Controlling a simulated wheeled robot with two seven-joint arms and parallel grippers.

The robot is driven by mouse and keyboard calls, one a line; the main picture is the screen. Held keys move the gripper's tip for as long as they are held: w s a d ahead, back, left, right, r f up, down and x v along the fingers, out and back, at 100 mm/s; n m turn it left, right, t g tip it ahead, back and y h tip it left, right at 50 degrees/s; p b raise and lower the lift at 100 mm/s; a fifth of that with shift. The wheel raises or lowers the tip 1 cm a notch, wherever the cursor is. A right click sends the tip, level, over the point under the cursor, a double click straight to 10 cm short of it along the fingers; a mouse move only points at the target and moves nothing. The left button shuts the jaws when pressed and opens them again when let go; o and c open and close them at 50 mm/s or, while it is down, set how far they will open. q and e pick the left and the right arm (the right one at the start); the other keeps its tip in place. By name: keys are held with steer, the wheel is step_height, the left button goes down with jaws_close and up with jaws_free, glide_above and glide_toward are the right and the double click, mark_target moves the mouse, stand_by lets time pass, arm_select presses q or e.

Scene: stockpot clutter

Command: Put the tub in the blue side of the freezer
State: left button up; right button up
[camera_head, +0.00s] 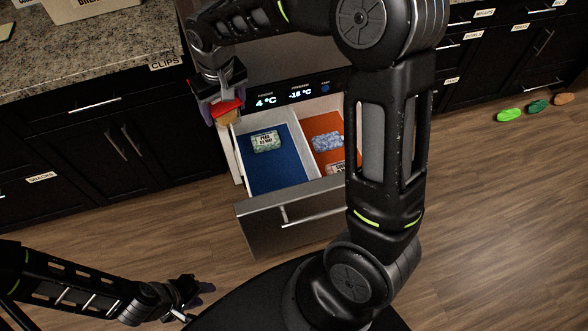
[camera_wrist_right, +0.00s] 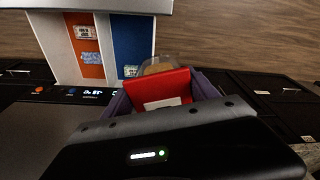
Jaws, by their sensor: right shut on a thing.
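The tub (camera_head: 226,112) has a red lid and an orange-tan body. My right gripper (camera_head: 222,106) is shut on it, at the upper left of the open freezer drawer (camera_head: 262,225). In the right wrist view the tub (camera_wrist_right: 165,88) sits tilted between purple fingers, a pale label on its red face. The blue side (camera_head: 280,175) is the drawer's left compartment and holds a packet labelled peas (camera_head: 266,142). The blue side also shows in the wrist view (camera_wrist_right: 132,45). My left gripper (camera_head: 188,290) is low at the left, away from the drawer; its finger opening is unclear.
The orange side (camera_head: 312,125) holds a blue-white packet (camera_head: 328,142) and another labelled packet (camera_head: 337,168). My right arm hides the drawer's right end. Black cabinets and a granite counter (camera_head: 90,60) stand at left. Several coloured shoes (camera_head: 508,115) lie on the floor at right.

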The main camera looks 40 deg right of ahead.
steer(key=shift+s+d, duration=0.25)
steer(key=shift+d, duration=0.1)
arm_select(q)
steer(key=shift+s+d, duration=0.25)
steer(key=shift+d, duration=0.05)
steer(key=shift+o, duration=0.4)
arm_select(e)
steer(key=shift+w+a, duration=0.1)
